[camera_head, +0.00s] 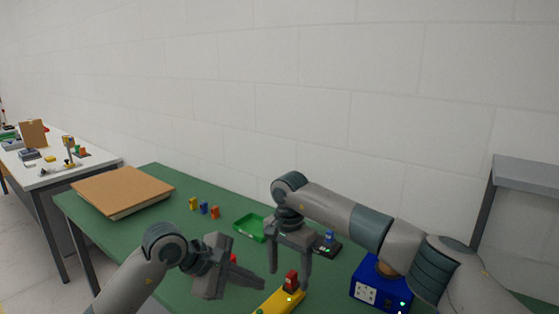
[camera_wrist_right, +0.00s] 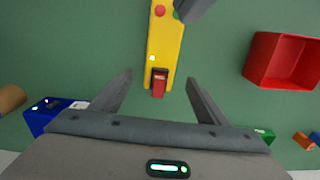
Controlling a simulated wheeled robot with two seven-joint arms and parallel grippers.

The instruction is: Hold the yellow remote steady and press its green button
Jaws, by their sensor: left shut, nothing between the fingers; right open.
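The yellow remote (camera_head: 268,305) lies on the green table at the bottom of the head view, partly cut off. The right wrist view shows the yellow remote (camera_wrist_right: 165,38) with a red button (camera_wrist_right: 160,11), a green button (camera_wrist_right: 177,15) and a red block-like part (camera_wrist_right: 159,83) at its near end. My right gripper (camera_head: 290,279) is open, pointing down above that end; its fingers (camera_wrist_right: 159,86) stand either side of the red part, apart from it. A dark fingertip overlaps the green button's edge in the wrist view.
A blue box (camera_head: 367,292) with sockets stands to the right. A red bin (camera_wrist_right: 262,62) shows in the wrist view. A brown board (camera_head: 122,188) covers the far left corner.

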